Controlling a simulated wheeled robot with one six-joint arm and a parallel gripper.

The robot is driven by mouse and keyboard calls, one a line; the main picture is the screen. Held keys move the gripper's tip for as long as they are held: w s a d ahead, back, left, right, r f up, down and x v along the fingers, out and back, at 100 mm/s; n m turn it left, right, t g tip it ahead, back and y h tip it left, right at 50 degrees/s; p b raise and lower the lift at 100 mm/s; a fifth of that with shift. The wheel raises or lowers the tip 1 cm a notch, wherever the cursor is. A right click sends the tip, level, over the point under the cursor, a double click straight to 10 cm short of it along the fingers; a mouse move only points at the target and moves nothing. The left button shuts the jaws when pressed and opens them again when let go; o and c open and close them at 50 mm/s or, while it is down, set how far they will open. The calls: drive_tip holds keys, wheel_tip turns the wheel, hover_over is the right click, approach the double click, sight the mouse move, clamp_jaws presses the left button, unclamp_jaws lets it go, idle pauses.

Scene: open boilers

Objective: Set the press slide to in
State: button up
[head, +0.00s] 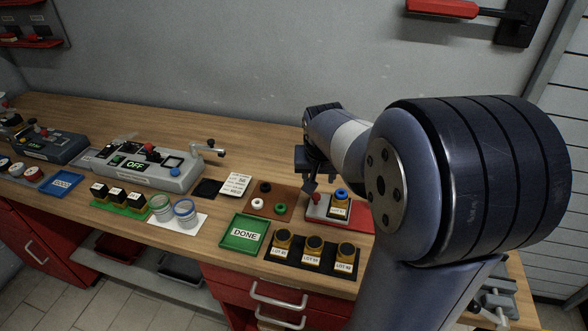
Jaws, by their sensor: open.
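A low fixture with a red base (312,212) stands at the right of the bench, partly hidden by my arm. It appears to be the press. A dark jar with a yellow band, a white label and a blue ring on top (341,202) stands on it. A small red knob (316,198) shows at its left, perhaps the slide's handle; I cannot tell the slide's position. My gripper (309,187) is open, pointing down just above the knob and left of the jar. Whether its fingers touch the knob cannot be told.
A green DONE tray (243,233) and a dark holder with several LOT jars (313,254) lie in front. A brown tray with rings (271,200) is left of the fixture. A grey machine reading OFF (145,165) stands further left. The bench behind is clear.

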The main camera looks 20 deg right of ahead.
sight(316, 195)
drive_tip(key=p+x, duration=0.1)
drive_tip(key=x, duration=0.9)
drive_tip(key=shift+d+f, duration=0.1)
drive_tip(key=shift+f, duration=0.2)
clamp_jaws()
